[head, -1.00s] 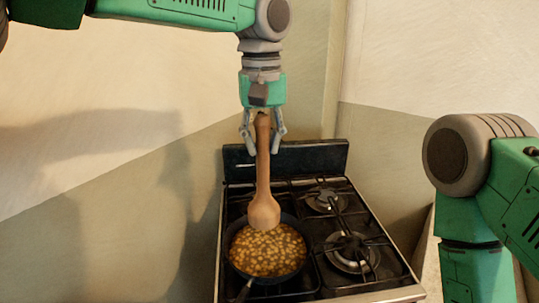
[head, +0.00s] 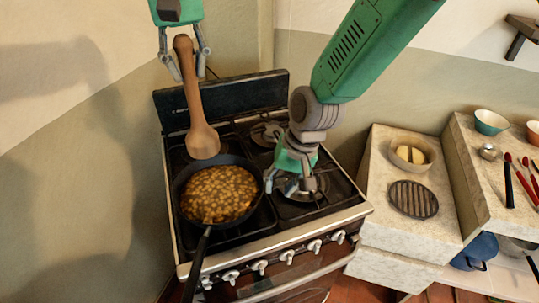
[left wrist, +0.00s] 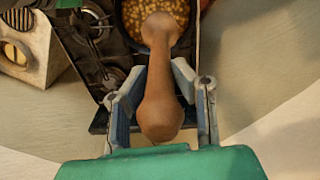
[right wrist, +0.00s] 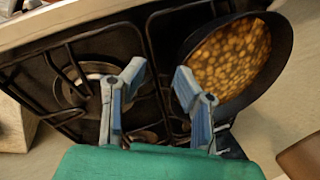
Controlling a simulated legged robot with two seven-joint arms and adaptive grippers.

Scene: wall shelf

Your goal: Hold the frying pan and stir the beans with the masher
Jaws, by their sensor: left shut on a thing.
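The wooden masher (head: 197,110) hangs with its wide end down, just above the back rim of the black frying pan (head: 198,262). My left gripper (head: 187,76) is shut on the masher's upper part; the left wrist view shows the masher (left wrist: 160,95) between its fingers (left wrist: 160,85). The beans (head: 218,193) fill the pan, which sits on the stove's front left burner. My right gripper (head: 283,187) is low over the stove, just right of the pan. In the right wrist view its fingers (right wrist: 158,72) are apart and empty, with the pan's rim (right wrist: 284,50) near them.
The stove (head: 330,205) has bare burners and grates right of the pan, and knobs along its front. A counter to the right holds a bowl (head: 412,153) and a round grill rack (head: 413,198).

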